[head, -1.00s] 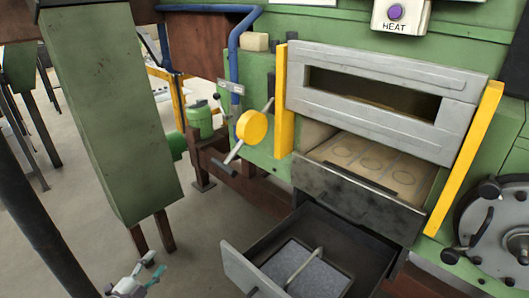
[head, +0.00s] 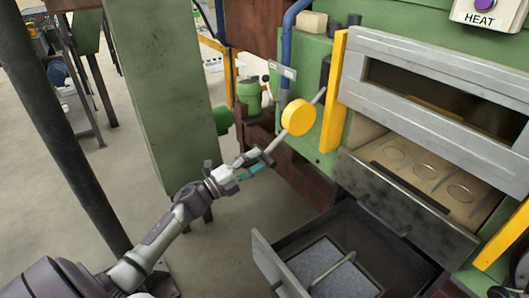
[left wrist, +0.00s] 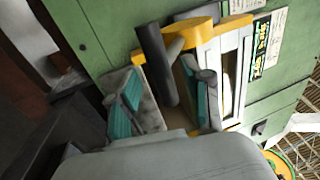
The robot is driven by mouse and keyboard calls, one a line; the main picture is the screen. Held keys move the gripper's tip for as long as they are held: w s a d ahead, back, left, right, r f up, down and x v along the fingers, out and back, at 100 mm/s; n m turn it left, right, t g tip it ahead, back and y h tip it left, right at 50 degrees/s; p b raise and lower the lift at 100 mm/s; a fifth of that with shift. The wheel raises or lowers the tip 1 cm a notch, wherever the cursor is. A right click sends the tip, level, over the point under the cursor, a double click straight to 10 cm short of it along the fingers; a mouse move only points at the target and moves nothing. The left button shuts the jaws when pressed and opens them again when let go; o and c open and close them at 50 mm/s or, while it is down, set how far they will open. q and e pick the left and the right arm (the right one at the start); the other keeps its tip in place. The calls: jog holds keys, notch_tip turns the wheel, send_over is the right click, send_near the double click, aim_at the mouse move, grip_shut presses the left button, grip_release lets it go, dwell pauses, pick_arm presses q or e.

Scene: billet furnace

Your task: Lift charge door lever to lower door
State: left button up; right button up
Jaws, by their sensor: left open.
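The charge door lever is a grey rod (head: 278,143) through a yellow round hub (head: 298,117), on the green furnace front left of the door. Its handle slopes down to the left. The charge door (head: 440,100) is a grey slotted panel between yellow guides, with an open hearth below it. My left gripper (head: 258,164) is open at the handle's lower end. In the left wrist view the dark rod (left wrist: 155,65) lies between the teal-padded fingers (left wrist: 165,105); I cannot tell if they touch it. The yellow hub (left wrist: 188,38) shows behind. My right gripper is not in view.
A dark drawer (head: 265,262) stands pulled out below the hearth, with a grey slab and handle inside. A green post (head: 150,85) stands behind my left arm. A blue pipe (head: 287,40) runs beside the lever. Open floor lies left of the drawer.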

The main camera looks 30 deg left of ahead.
aim_at(264, 156)
pick_arm(q)
jog(key=shift+x, duration=1.7)
jog(key=shift+s+f, duration=0.1)
grip_shut()
